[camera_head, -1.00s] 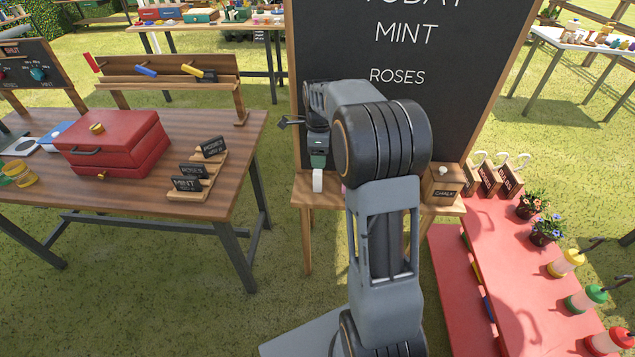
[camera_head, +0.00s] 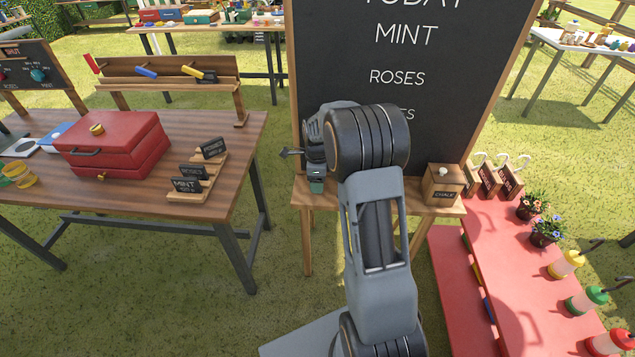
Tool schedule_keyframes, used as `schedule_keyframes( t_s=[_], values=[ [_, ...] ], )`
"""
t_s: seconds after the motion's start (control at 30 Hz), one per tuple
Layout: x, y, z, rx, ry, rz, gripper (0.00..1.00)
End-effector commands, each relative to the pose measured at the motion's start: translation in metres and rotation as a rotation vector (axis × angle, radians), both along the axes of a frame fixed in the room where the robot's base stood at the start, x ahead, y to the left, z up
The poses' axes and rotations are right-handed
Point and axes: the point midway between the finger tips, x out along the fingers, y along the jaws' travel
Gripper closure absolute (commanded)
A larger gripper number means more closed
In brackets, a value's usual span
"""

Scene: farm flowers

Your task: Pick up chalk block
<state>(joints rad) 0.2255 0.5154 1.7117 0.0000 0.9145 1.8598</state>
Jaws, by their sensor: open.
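My gripper (camera_head: 317,187) points down over the left part of the wooden ledge (camera_head: 340,196) under the blackboard. Its fingertips are mostly hidden behind its own body. No white chalk block shows now; the ledge directly under my gripper is covered by it, so I cannot tell whether the block is between the fingers. A wooden box labelled CHALK (camera_head: 444,185) stands at the right end of the ledge, with a pale knob on top.
The large blackboard (camera_head: 450,80) rises right behind the ledge and my gripper. A wooden table (camera_head: 110,205) with a red case (camera_head: 112,148) and small signs (camera_head: 200,170) is at left. A red bench (camera_head: 515,260) with flower pots and bottles is at right.

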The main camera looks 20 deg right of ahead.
Motion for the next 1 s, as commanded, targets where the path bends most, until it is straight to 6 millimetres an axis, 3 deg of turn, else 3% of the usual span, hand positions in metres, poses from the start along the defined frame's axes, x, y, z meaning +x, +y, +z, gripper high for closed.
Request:
schedule_keyframes(
  t_s=[0.2,0.77,1.0],
  values=[
    [0.0,0.0,-0.0003,0.0,0.0,0.0,0.41],
    [0.0001,0.0,0.0002,0.0,-0.001,0.0,0.94],
    [0.0002,0.0,0.0011,0.0,-0.001,0.0,0.94]
  ],
)
